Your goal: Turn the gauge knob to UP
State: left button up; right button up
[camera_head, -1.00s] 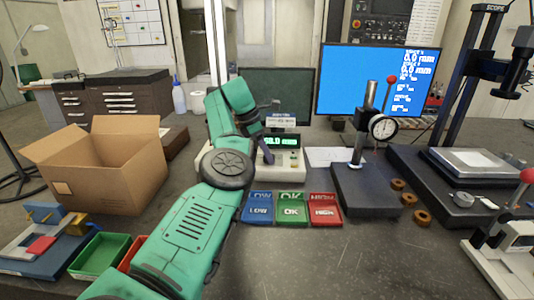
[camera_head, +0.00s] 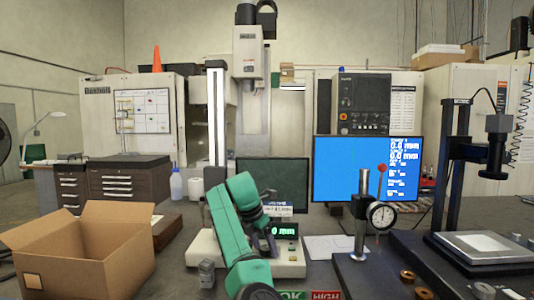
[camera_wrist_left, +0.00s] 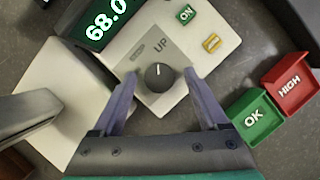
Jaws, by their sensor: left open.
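The gauge unit (camera_head: 290,268) is a pale box with a green-lit display (camera_head: 284,229), partly hidden behind my left arm in the head view. In the left wrist view its dark round gauge knob (camera_wrist_left: 158,77) sits on a grey plate with the word UP (camera_wrist_left: 161,46) beside it. The white mark on the knob points toward the top of the picture. My left gripper (camera_wrist_left: 158,80) is open, with one finger on each side of the knob and a visible gap on both sides. My right gripper is not in view.
An ON button (camera_wrist_left: 186,13) and a yellow button (camera_wrist_left: 212,43) are on the gauge unit. A green OK bin (camera_wrist_left: 254,117) and a red HIGH bin (camera_wrist_left: 288,85) stand beside it. A dial gauge stand (camera_head: 361,230) is to the right, an open cardboard box (camera_head: 80,250) to the left.

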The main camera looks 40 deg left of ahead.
aim_at(266, 248)
pick_arm(q)
jog(key=n+y+p, duration=0.1)
jog(key=n+p, duration=0.1)
jog(key=n, duration=0.1)
jog(key=n+y+p, duration=0.1)
jog(key=n+p, duration=0.1)
jog(key=n, duration=0.1)
jog(key=r+n+g+y+p, duration=0.1)
jog(key=n+p, duration=0.1)
jog(key=n, duration=0.1)
jog(key=shift+d+p, duration=0.2)
jog(key=shift+p, duration=0.1)
jog(key=b+v, duration=0.2)
jog(key=v, duration=0.1)
jog(key=shift+d, duration=0.1)
jog(key=w+a+r+p+v, duration=0.1)
jog(key=w+p+v, duration=0.1)
jog(key=p+v, duration=0.5)
jog(key=w+a+r+p+v, duration=0.1)
jog(key=p+v, duration=0.7)
jog(key=v, duration=1.1)
jog(key=shift+w+a+r+p, duration=0.3)
jog(key=shift+w+a+r, duration=0.2)
jog(key=shift+w, duration=0.25)
jog(key=shift+w+f, duration=0.15)
